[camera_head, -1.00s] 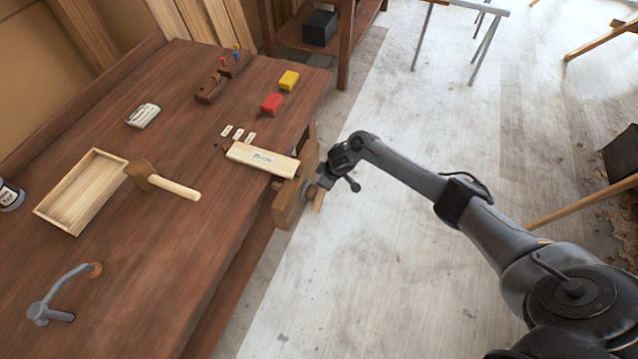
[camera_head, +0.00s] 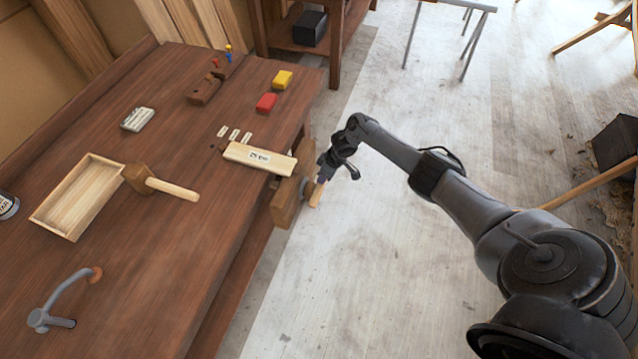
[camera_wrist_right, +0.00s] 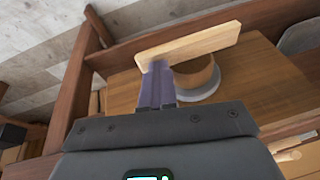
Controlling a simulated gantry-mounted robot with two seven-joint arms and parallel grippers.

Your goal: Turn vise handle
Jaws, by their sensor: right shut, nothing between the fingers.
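The vise on the bench's right side has a wooden jaw block (camera_head: 286,204), with a pale wooden bar handle (camera_head: 317,196) on its outer face. In the right wrist view the handle (camera_wrist_right: 205,42) lies slanted, its right end higher, on a round wooden hub (camera_wrist_right: 196,78) with a grey collar (camera_wrist_right: 202,96). My right gripper (camera_head: 322,174) is beside the handle. Its fingers (camera_wrist_right: 157,70) are shut and empty, with the tips against or very near the handle's left part; I cannot tell whether they touch. My left gripper is not in view.
A pale labelled board (camera_head: 258,157) lies by the vise. A mallet (camera_head: 160,183), an open wooden tray (camera_head: 40,215), a red block (camera_head: 266,102) and a yellow block (camera_head: 283,79) are on the bench (camera_head: 150,280).

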